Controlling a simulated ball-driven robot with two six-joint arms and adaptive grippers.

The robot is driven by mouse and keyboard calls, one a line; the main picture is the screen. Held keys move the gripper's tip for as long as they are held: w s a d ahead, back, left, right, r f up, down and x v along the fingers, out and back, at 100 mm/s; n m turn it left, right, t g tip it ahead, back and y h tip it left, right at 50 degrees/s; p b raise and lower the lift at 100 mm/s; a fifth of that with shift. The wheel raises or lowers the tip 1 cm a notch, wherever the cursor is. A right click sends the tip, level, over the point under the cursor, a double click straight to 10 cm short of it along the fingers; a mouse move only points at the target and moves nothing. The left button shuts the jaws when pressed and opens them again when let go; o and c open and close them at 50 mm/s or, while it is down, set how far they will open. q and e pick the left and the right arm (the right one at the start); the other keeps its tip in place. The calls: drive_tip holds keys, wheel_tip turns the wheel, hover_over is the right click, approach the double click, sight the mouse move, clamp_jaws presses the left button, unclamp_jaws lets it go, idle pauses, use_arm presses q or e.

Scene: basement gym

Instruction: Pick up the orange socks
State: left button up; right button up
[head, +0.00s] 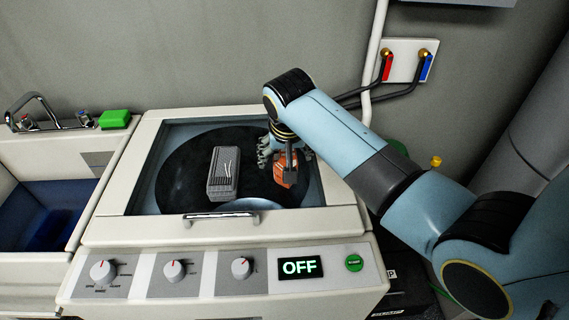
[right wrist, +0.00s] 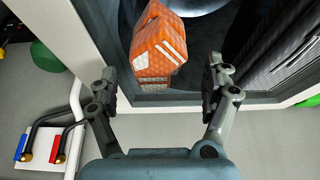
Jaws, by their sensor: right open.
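The orange socks (head: 287,172), a folded bundle with pale stripes, lie at the right side of the dark round window on top of the washing machine (head: 120,232). They also show in the right wrist view (right wrist: 153,50). My right gripper (head: 278,150) is open and empty, just above and beside the orange socks, and partly hides them in the head view. In the right wrist view its two fingers (right wrist: 160,82) stand apart, with the orange socks beyond and between them. I cannot tell whether a finger touches them. My left gripper is not in view.
A grey folded bundle with white stripes (head: 224,173) lies left of the orange socks. A lid handle (head: 220,216) runs along the front. A sink (head: 45,215) with a green sponge (head: 114,119) is at left. Hoses and valves (head: 408,60) are on the wall behind.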

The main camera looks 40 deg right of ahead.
sight(285, 158)
drive_tip(key=shift+x, duration=1.15)
drive_tip(key=shift+w+d+f, duration=0.1)
drive_tip(key=shift+f, duration=0.45)
drive_tip(key=shift+c, duration=0.9)
drive_tip(key=c, duration=1.1)
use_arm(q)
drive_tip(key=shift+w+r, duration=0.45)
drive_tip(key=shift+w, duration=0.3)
